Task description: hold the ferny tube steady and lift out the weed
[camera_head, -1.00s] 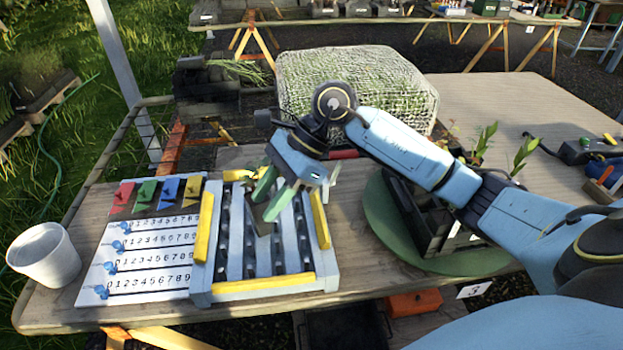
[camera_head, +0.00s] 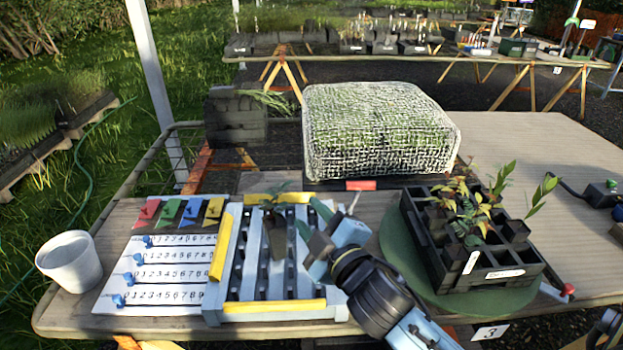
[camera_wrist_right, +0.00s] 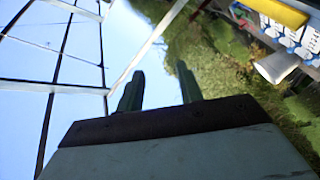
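A dark tube (camera_head: 276,238) stands in the blue-grey rack with yellow edges (camera_head: 232,262), a small green leafy top showing above it. I cannot tell whether it is the ferny tube, or make out a weed. My right gripper (camera_head: 316,222) is just right of this tube, apart from it as far as I can see. Its two green fingers stand apart with nothing between them, also in the right wrist view (camera_wrist_right: 160,88). A black crate (camera_head: 478,262) on a round green base (camera_head: 398,248) holds several plants with green and yellow-red leaves. My left gripper is out of view.
Left of the rack lies a number board (camera_head: 160,262) with coloured flags and blue sliders. A white cup (camera_head: 70,262) stands at the table's left edge. A large mesh-covered green block (camera_head: 380,130) stands behind. The wooden table is bare at the back right.

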